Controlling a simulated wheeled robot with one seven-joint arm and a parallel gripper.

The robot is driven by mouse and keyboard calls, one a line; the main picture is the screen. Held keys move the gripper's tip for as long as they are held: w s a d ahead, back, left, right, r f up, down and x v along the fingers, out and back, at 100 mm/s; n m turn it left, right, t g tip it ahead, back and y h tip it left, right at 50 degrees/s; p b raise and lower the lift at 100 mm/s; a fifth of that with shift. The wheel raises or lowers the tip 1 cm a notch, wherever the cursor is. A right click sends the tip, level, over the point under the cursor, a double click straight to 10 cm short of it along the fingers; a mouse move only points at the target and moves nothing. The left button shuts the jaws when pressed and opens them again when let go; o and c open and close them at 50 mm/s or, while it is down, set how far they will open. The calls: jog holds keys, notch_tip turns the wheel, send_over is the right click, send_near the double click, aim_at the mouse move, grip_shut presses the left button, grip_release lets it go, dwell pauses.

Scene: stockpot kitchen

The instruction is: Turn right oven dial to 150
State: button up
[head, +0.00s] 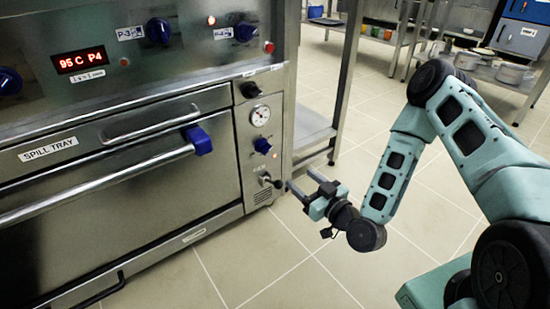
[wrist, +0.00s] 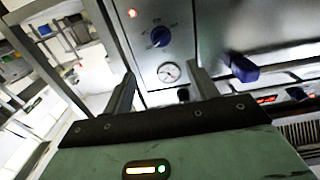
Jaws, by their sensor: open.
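A blue dial (head: 262,146) sits on the oven's narrow right-hand panel, below a round white gauge (head: 260,115). The dial also shows in the wrist view (wrist: 160,36), which looks upside down, with the gauge (wrist: 169,72) below it. The dial's scale marks are too small to read. My gripper (head: 298,181) is open and empty, low and to the right of the dial, pointing at the oven and apart from it. In the wrist view its two fingers (wrist: 162,75) stand wide on either side of the gauge.
The oven door handle (head: 90,180) with a blue end piece (head: 202,140) sticks out at left. A black lever (head: 270,181) is near my gripper. More blue knobs (head: 158,30) and a red display (head: 82,62) are above. A metal shelf (head: 312,130) stands right; the floor is open.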

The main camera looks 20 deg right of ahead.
aim_at(268, 152)
jog(key=shift+b+x, duration=3.45)
jog(key=shift+x, duration=4.95)
jog(key=shift+s, duration=0.1)
jog(key=c, duration=1)
